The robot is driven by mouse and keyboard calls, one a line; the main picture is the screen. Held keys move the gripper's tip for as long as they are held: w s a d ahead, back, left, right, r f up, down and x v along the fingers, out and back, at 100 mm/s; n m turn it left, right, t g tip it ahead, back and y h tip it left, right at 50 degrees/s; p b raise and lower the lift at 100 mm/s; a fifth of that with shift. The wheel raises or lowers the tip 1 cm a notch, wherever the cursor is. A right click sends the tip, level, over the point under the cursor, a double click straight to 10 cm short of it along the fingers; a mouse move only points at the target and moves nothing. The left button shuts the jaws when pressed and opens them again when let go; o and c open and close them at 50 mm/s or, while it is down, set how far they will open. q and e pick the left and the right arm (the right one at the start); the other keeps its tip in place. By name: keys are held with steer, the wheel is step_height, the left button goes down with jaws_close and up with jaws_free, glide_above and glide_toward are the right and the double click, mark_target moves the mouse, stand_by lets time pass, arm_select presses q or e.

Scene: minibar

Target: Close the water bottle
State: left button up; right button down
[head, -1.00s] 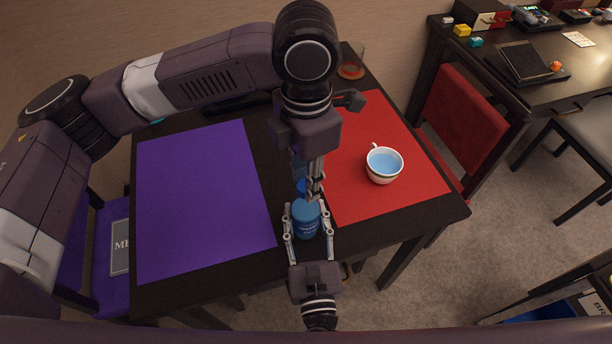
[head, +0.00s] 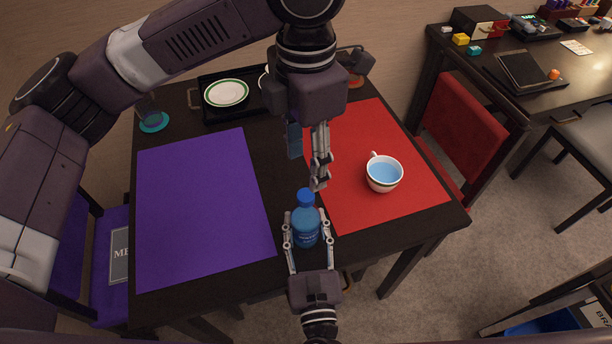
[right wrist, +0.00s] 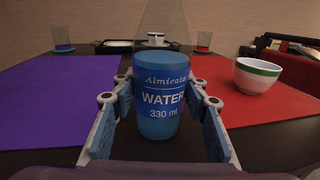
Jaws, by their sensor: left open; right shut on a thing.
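The blue water bottle (head: 306,229) stands upright at the table's front edge, between the two mats. Its blue cap (head: 305,196) shows at its top; whether it is fully tightened cannot be told. My right gripper (head: 306,232) is shut on the bottle's body from the front. In the right wrist view, the bottle (right wrist: 158,95) sits between my fingers with its "WATER 330 ml" label facing me. My left gripper (head: 308,165) is open and empty, above and behind the cap, apart from it.
A white cup of blue liquid (head: 383,173) stands on the red mat (head: 400,215), right of the bottle. The purple mat (head: 200,205) at left is bare. A black tray (head: 215,116) with a green-rimmed plate (head: 227,93) lies at the back.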

arm_select(q)
step_height(320, 180, up, 4)
steer(key=shift+r, duration=0.1)
arm_select(e)
steer(key=c, duration=1.1)
jaws_free()
steer(key=s, duration=0.4)
steer(key=s+d, duration=0.1)
steer(key=s, duration=0.7)
steer(key=shift+d, duration=0.2)
